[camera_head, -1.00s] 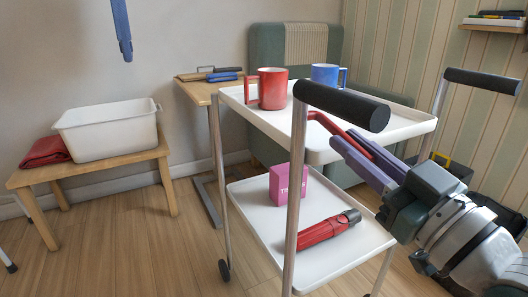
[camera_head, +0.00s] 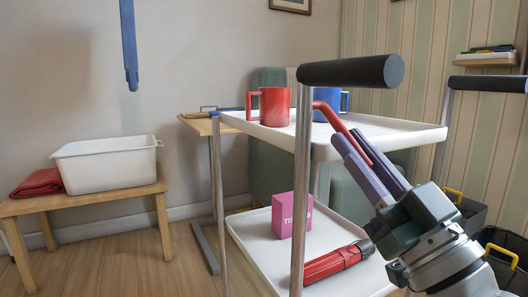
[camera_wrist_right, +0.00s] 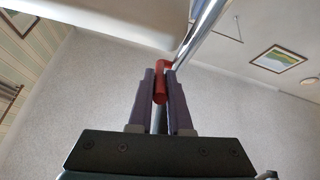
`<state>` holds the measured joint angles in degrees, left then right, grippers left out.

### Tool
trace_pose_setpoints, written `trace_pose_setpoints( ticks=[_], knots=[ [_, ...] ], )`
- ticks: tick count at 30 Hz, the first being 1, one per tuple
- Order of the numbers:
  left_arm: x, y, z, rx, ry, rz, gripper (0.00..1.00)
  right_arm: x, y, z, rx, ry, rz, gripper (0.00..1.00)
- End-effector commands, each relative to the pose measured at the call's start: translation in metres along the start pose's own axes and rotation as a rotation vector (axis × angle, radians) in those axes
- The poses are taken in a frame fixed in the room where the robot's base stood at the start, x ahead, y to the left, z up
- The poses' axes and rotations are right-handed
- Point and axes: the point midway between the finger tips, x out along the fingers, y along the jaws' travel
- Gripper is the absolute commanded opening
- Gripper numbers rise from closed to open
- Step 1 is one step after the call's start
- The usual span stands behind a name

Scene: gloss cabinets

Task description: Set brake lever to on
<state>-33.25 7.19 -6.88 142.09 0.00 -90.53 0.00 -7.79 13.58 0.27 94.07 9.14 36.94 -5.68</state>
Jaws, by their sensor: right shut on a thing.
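The brake lever appears to be the bent red bar (camera_head: 334,116) beside the near post of the white trolley (camera_head: 424,133). It slants down to the right, below the black push handle (camera_head: 352,71). My right gripper (camera_head: 362,152) is shut on the bar's lower end, with its purple-grey fingers on either side. In the right wrist view the red bar (camera_wrist_right: 160,86) sits between the fingertips. Its pivot is hidden behind the post, and no on or off marking is readable.
A red mug (camera_head: 274,106) and a blue mug (camera_head: 327,112) stand on the top shelf. A pink box (camera_head: 292,216) and a red flashlight (camera_head: 334,264) are on the lower shelf. A wooden bench (camera_head: 92,200) with a white bin (camera_head: 106,166) is left. Dark crates stand at right.

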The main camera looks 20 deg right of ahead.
Motion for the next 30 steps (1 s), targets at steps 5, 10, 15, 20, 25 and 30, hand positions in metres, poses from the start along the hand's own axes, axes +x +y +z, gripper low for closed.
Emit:
trace_pose_setpoints(
  ticks=[5, 10, 15, 20, 25, 30],
  knots=[
    [0.0, 0.001, 0.0, -0.003, 0.001, 0.002, 0.5, 0.0, 0.0, 0.0, 0.0, -0.002, 0.0, 0.0],
    [0.0, 0.002, -0.001, -0.008, 0.001, 0.006, 0.5, 0.0, 0.0, 0.0, 0.0, -0.002, 0.0, 0.36],
    [0.0, 0.003, -0.001, -0.01, 0.002, 0.008, 0.5, 0.0, 0.0, 0.0, 0.0, -0.002, 0.0, 0.47],
    [0.0, 0.003, -0.001, -0.009, 0.002, 0.007, 0.5, 0.0, 0.0, 0.0, 0.0, -0.002, 0.0, 0.47],
    [-0.002, 0.002, -0.001, -0.009, 0.002, 0.007, 0.5, -0.014, 0.0, 0.001, 0.001, -0.006, 0.0, 0.47],
    [-0.005, 0.001, -0.002, -0.006, 0.001, 0.005, 0.5, -0.049, 0.0, 0.001, 0.001, -0.009, 0.0, 0.47]
  ],
)
